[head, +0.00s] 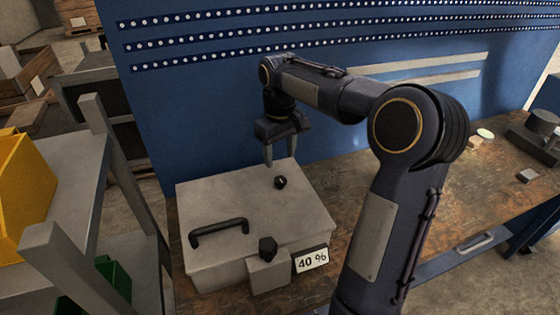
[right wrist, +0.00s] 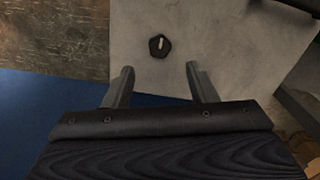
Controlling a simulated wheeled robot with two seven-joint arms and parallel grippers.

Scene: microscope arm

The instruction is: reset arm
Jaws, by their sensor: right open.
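A grey metal box (head: 225,185) with a dark bar handle (head: 218,232) stands on the workbench. A small black knob (head: 280,182) sits on its top. A second dark knob (head: 268,248) is on a small block at the front, beside a "40 %" label (head: 312,260). My right gripper (head: 281,160) points down, open and empty, over the back part of the box. In the right wrist view the top knob (right wrist: 159,46) lies just past the fingertips (right wrist: 159,68), apart from them. No microscope arm is recognisable. My left gripper is out of view.
A blue perforated panel (head: 230,75) rises behind the worn workbench (head: 340,185). A grey shelf with a yellow bin (head: 22,185) and a green bin (head: 112,280) stands at left. Small items and a dark device (head: 540,125) are at the right end.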

